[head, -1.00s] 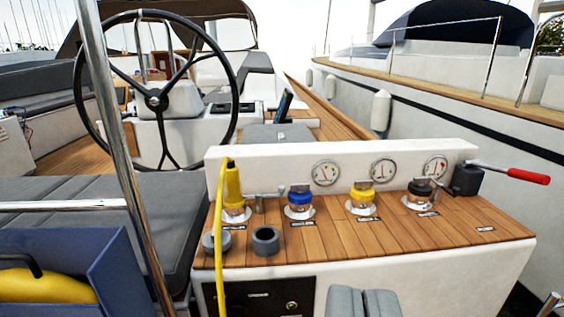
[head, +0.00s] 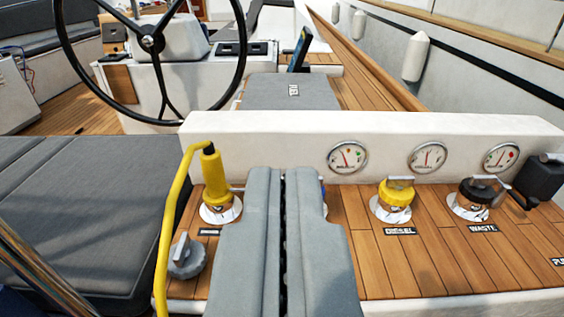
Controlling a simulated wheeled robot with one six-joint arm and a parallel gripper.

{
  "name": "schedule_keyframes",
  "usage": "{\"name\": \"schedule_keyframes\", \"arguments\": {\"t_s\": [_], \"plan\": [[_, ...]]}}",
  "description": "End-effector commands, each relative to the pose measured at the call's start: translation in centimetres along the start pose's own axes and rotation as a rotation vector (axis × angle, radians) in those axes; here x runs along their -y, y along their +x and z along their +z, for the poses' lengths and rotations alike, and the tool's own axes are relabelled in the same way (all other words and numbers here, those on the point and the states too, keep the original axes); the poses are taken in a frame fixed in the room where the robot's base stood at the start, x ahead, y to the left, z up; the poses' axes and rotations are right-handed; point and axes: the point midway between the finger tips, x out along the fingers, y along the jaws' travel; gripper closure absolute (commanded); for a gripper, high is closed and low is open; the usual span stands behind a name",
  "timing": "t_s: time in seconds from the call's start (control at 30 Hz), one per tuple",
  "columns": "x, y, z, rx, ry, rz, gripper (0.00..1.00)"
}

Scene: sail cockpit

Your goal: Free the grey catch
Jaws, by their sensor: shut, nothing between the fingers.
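My gripper (head: 283,178) is shut and empty, with its two grey fingers side by side over the teak top. A yellow plug (head: 213,176) with a yellow cable (head: 171,210) stands upright in a round metal inlet (head: 220,208), left of my fingertips. A small grey bar (head: 236,189) shows at the plug's right side, partly hidden by my left finger; it may be the grey catch, but I cannot tell its position. A grey round cap with a raised grip (head: 187,258) lies in front of the inlet. Another grey round piece and the blue-capped filler are hidden behind my fingers.
A yellow DIESEL cap (head: 395,194) and a black WASTE cap (head: 478,193) stand to the right. A white panel with gauges (head: 428,156) rises behind. A steering wheel (head: 150,42) is beyond, and grey cushions (head: 80,215) lie left.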

Motion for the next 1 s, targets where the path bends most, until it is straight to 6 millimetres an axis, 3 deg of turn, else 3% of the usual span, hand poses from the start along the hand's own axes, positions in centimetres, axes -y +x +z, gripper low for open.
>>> {"name": "schedule_keyframes", "arguments": {"t_s": [0.2,0.37,0.67,1.0], "plan": [[0.0,0.5,0.0,0.013,0.001,0.000,1.00],[0.0,3.1,-0.1,0.084,0.009,0.000,1.00],[0.0,11.3,0.6,0.317,0.033,0.008,1.00],[-0.1,20.8,3.3,0.587,0.059,0.032,1.00]]}}
